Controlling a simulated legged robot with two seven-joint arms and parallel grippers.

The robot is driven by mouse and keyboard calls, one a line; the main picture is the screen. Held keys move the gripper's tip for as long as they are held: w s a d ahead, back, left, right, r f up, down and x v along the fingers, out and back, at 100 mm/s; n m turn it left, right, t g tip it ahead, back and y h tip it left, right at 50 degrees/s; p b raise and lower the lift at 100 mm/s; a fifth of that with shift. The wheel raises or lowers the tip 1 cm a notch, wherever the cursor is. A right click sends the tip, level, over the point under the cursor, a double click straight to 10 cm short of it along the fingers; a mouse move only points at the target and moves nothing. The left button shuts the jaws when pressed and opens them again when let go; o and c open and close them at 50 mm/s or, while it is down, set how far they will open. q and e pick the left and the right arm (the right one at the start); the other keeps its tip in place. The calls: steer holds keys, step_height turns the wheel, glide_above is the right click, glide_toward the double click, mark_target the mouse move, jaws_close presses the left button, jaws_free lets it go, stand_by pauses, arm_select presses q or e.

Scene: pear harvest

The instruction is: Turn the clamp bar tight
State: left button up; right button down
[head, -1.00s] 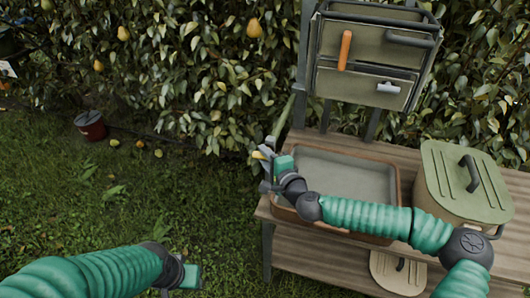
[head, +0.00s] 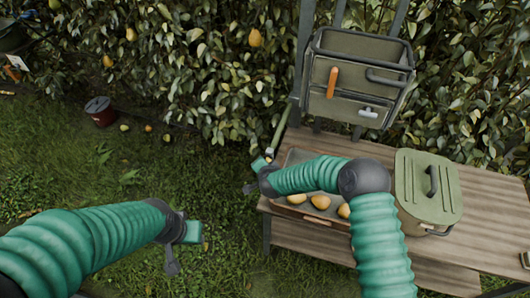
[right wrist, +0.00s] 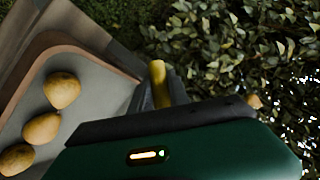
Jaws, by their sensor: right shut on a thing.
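My right gripper (head: 256,177) is at the left end of the bench, beside the tray's left corner. The right wrist view shows a yellow-tipped bar (right wrist: 158,84) rising at its dark jaw, and the gripper is shut on it. It appears to be the clamp bar; the grip itself is mostly hidden by the jaw and the green housing. My left gripper (head: 183,245) hangs over the grass at lower left, away from the bench, with no object visible in it. Its jaw opening is unclear.
Pears (head: 320,202) lie in the brown-rimmed tray (right wrist: 83,51). A lidded green box (head: 412,205) stands on the wooden bench (head: 480,220) at right. A rack (head: 365,50) with an orange handle stands behind.

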steer(key=h+p, duration=0.1)
steer(key=p, duration=0.1)
steer(key=n+g+h+p, duration=0.1)
steer(key=p, duration=0.1)
steer(key=shift+s+a+r, duration=0.15)
steer(key=shift+a, duration=0.05)
steer(key=shift+n+h, duration=0.3)
steer(key=shift+f+g+h, duration=0.3)
steer(key=shift+f+h, duration=0.15)
steer(key=shift+h, duration=0.15)
steer(key=shift+d+n+h+b, duration=0.1)
steer(key=shift+n+h+b, duration=0.4)
steer(key=shift+n, duration=0.1)
arm_select(q)
steer(key=v, duration=0.2)
steer(key=w+v, duration=0.1)
steer(key=v, duration=0.1)
steer(key=shift+s+r, duration=0.1)
steer(key=shift+r, duration=0.2)
arm_select(e)
steer(key=shift+g+h, duration=0.3)
steer(key=c, duration=1.6)
jaws_free()
steer(key=o, duration=0.3)
arm_select(q)
steer(key=shift+a+f, duration=0.1)
arm_select(e)
steer(key=shift+o, duration=0.2)
steer(key=shift+r, duration=0.1)
